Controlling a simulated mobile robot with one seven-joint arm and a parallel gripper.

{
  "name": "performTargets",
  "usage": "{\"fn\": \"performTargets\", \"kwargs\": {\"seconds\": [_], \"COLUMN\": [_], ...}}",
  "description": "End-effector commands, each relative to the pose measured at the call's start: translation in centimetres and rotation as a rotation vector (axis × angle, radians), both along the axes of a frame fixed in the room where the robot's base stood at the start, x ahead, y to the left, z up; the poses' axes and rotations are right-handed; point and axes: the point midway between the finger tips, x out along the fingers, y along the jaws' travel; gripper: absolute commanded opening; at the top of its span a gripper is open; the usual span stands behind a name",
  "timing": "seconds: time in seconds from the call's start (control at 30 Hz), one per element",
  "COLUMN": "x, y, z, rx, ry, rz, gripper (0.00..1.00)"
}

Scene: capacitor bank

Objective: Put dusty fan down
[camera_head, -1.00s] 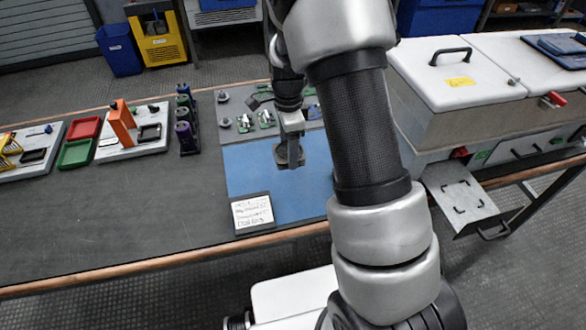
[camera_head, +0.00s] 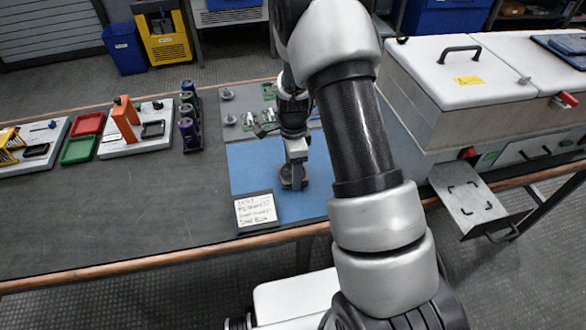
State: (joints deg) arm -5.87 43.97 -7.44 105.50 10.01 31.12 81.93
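My gripper (camera_head: 297,174) is over the blue mat (camera_head: 250,166) and points down. A small, dark brownish round part, which I take for the dusty fan (camera_head: 286,181), is between and behind its fingers. The fan has moved along with the gripper, so the fingers look shut on it. The near finger hides part of the fan. The fan is at or just above the mat; I cannot tell whether it touches.
A white handwritten card (camera_head: 256,211) lies at the mat's front left. A grey board (camera_head: 234,108) with small parts lies behind the mat. A white-lidded machine (camera_head: 462,80) stands right. Bare mat shows left of the gripper.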

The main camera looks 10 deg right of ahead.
Motion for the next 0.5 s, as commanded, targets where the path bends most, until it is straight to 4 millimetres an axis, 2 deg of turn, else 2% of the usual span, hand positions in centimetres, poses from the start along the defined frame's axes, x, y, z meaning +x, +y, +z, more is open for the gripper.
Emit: {"fn": "performTargets", "kwargs": {"seconds": [0.07, 0.1, 0.17, 0.5], "x": [0.00, 0.00, -0.01, 0.01], "y": [0.00, 0.00, 0.00, -0.01], "z": [-0.41, -0.25, -0.24, 0.07], "rx": [0.000, 0.000, 0.000, 0.000], "ry": [0.000, 0.000, 0.000, 0.000], "rz": [0.000, 0.000, 0.000, 0.000], "gripper": [0.39, 0.69, 0.79, 0.81]}}
